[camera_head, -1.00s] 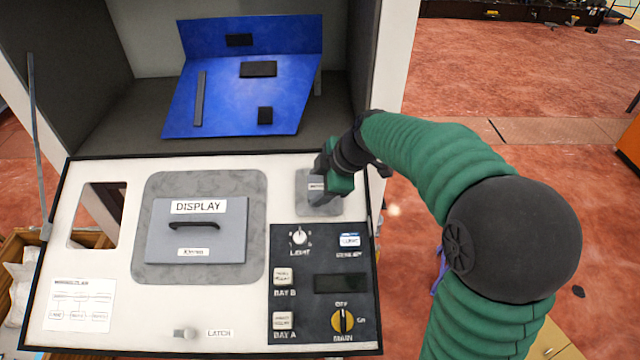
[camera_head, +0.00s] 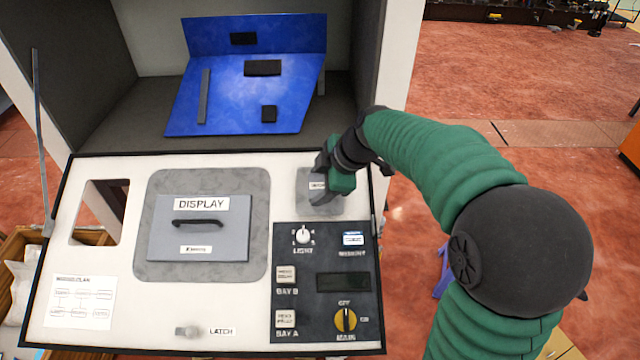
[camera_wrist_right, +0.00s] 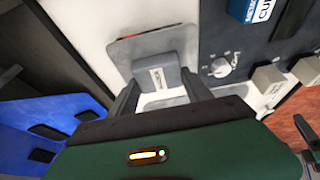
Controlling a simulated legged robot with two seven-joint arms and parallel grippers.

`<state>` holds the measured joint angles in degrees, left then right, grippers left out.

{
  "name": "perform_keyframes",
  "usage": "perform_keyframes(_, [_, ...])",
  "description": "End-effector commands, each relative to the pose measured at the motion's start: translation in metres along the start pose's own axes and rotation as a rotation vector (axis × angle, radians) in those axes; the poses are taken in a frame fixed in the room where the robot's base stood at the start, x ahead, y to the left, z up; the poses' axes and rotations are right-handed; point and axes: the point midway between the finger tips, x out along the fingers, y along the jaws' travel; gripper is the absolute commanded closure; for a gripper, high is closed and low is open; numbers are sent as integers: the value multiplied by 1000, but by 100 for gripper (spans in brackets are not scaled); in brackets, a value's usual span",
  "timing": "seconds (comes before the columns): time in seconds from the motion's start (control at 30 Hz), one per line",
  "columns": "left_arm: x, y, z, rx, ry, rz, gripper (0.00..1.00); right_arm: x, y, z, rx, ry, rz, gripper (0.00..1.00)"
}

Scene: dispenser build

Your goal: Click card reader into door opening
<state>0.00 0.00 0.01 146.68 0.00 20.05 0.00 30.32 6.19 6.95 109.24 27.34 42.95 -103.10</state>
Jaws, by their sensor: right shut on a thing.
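The white door (camera_head: 120,300) lies tilted in front of the cabinet. It has an open rectangular cutout (camera_head: 99,212) at its left and a grey plate (camera_head: 347,207) at its upper right. My right gripper (camera_head: 322,188) is at that grey plate. In the right wrist view, its two dark fingers (camera_wrist_right: 160,95) are shut on a small grey labelled block, apparently the card reader (camera_wrist_right: 157,78), with the grey plate (camera_wrist_right: 155,45) around or behind it. I cannot tell whether the reader is seated; the gripper hides part of it. My left gripper is not in view.
A display unit (camera_head: 198,240) with a handle is on the door's middle. A dark control panel (camera_head: 290,260) with knobs and buttons lies just below the gripper. A blue bracket (camera_head: 230,95) with black parts stands in the cabinet behind. Reddish floor is open at right.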

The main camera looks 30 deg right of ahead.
Motion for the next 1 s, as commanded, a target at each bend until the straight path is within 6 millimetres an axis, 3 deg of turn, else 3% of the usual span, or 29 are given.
perform_keyframes(1.0, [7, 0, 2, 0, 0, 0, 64, -4, 3, 5, 2, 0, 0, 100])
